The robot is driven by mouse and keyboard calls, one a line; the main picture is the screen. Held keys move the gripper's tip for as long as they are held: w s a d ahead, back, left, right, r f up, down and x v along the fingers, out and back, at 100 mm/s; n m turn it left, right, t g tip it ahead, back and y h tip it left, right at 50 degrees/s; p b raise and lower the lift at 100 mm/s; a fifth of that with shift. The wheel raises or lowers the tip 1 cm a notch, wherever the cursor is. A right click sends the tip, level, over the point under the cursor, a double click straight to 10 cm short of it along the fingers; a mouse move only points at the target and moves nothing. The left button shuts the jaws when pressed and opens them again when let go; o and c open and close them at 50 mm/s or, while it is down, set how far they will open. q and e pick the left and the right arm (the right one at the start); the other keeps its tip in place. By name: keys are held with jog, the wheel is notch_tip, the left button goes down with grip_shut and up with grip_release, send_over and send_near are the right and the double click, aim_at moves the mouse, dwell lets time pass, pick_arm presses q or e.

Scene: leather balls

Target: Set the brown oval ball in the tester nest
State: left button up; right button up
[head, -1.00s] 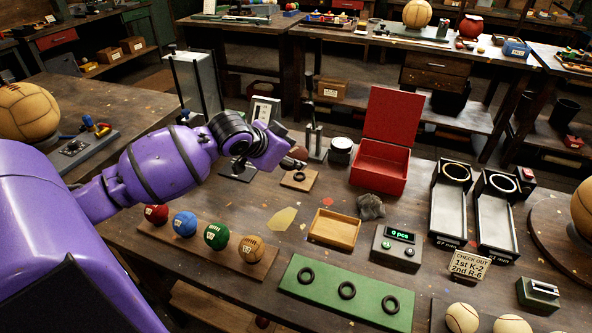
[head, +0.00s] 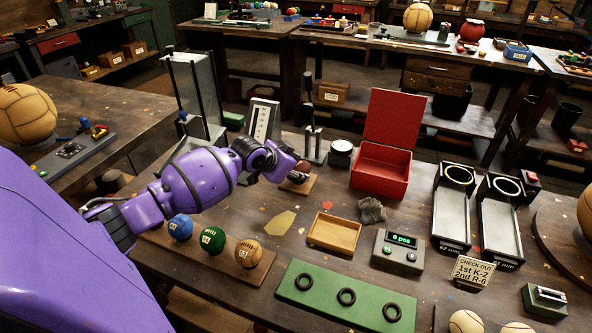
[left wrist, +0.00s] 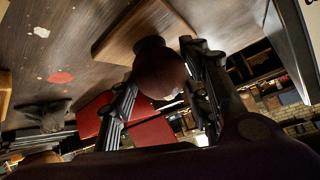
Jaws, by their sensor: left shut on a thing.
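My left gripper (head: 298,172) is shut on the brown oval ball (left wrist: 160,70), which is dark reddish brown and sits between the two fingers in the left wrist view. In the head view the gripper hides most of the ball. The ball is right over the small wooden board (head: 301,187), whose dark ring (left wrist: 150,43) shows at the ball's end in the wrist view. The ball appears at or touching this ring; I cannot tell how deep it sits. My right gripper is not in view.
A rack holds blue (head: 180,228), green (head: 212,240) and tan (head: 248,252) balls. A gauge panel (head: 263,122) and a lever post (head: 313,140) stand behind the gripper. An open red box (head: 380,172) and a wooden tray (head: 334,232) lie to the right.

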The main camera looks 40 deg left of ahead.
pick_arm(q)
jog(key=shift+r, duration=0.15)
jog(key=o, duration=1.3)
jog(key=shift+f, duration=0.25)
jog(key=shift+o, duration=0.2)
jog(key=shift+r, duration=0.2)
jog(key=shift+s+r, duration=0.3)
jog(key=p+v, duration=0.1)
jog(key=v, duration=1)
